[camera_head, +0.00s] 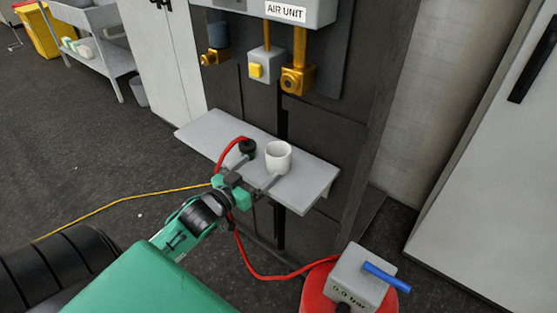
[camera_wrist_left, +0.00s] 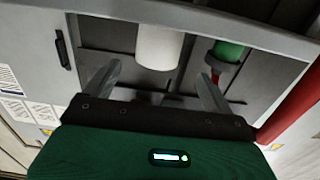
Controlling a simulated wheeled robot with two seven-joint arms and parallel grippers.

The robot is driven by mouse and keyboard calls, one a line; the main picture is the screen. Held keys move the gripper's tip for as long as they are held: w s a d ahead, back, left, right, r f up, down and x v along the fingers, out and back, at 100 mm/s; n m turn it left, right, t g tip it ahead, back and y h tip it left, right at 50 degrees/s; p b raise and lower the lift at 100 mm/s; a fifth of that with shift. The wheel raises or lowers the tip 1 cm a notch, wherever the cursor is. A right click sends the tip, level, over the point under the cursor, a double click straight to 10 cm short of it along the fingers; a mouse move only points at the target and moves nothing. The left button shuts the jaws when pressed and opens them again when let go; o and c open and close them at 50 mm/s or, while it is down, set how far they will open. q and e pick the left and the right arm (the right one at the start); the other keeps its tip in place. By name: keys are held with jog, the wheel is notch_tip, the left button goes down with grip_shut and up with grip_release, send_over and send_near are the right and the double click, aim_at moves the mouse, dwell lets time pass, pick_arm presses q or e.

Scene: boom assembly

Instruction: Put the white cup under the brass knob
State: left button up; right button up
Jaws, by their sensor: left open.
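The white cup (camera_head: 278,157) stands upright on the grey shelf (camera_head: 212,135). My left gripper (camera_head: 261,170) is open, just in front of the cup on its near left side. In the left wrist view the cup (camera_wrist_left: 158,46) shows beyond and between the spread fingertips (camera_wrist_left: 158,71), with nothing held. Two brass fittings with round fronts hang under the air unit: a larger one (camera_head: 296,80) above the cup and slightly right, and a smaller one (camera_head: 213,57) to the left. I cannot tell which is the brass knob. My right gripper is not in view.
A dark hose end (camera_head: 247,147) with a red hose stands on the shelf close left of the cup. A red tank with a grey box (camera_head: 357,276) stands at the lower right. The shelf's right end is clear.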

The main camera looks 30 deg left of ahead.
aim_at(270, 160)
pick_arm(q)
jog(key=w, duration=0.4)
jog(key=shift+w+d, duration=0.15)
jog(key=shift+w, duration=0.15)
jog(key=shift+w+d, duration=0.1)
jog(key=shift+w, duration=0.8)
jog(key=w, duration=0.4)
jog(key=shift+d+f, duration=0.15)
jog(key=shift+d, duration=0.15)
jog(key=shift+w, duration=0.25)
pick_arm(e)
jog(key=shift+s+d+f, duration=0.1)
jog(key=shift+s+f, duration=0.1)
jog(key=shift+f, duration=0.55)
pick_arm(q)
jog(key=c, duration=1.1)
